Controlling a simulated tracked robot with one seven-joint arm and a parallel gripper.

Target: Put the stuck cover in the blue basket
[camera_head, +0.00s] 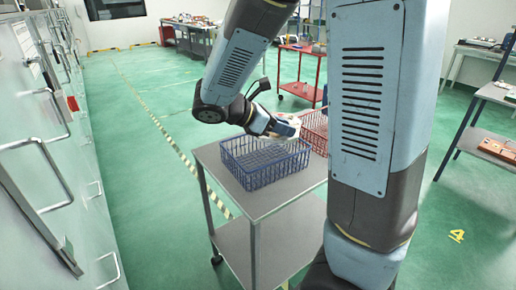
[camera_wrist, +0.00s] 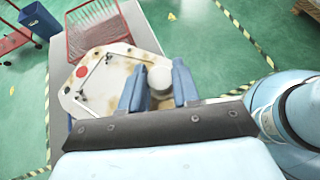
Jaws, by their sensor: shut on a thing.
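The cover is a pale, stained plate (camera_wrist: 104,82) with a red dot, dark marks and a round knob. In the wrist view my gripper (camera_wrist: 158,68) is shut on the knob, one blue finger on each side. In the head view the cover (camera_head: 290,124) hangs in my gripper (camera_head: 280,127), tilted, at the far right rim of the blue basket. The blue wire basket (camera_head: 265,182) stands on a grey cart, and its visible inside looks empty. The exact height of the cover over the rim is hard to tell.
A red wire basket (camera_head: 316,143) stands on the same grey cart (camera_head: 236,198), behind and right of the blue one. Grey cabinets with handles (camera_head: 50,150) line the left. A red cart (camera_head: 301,72) stands farther back. Green floor is free left of the cart.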

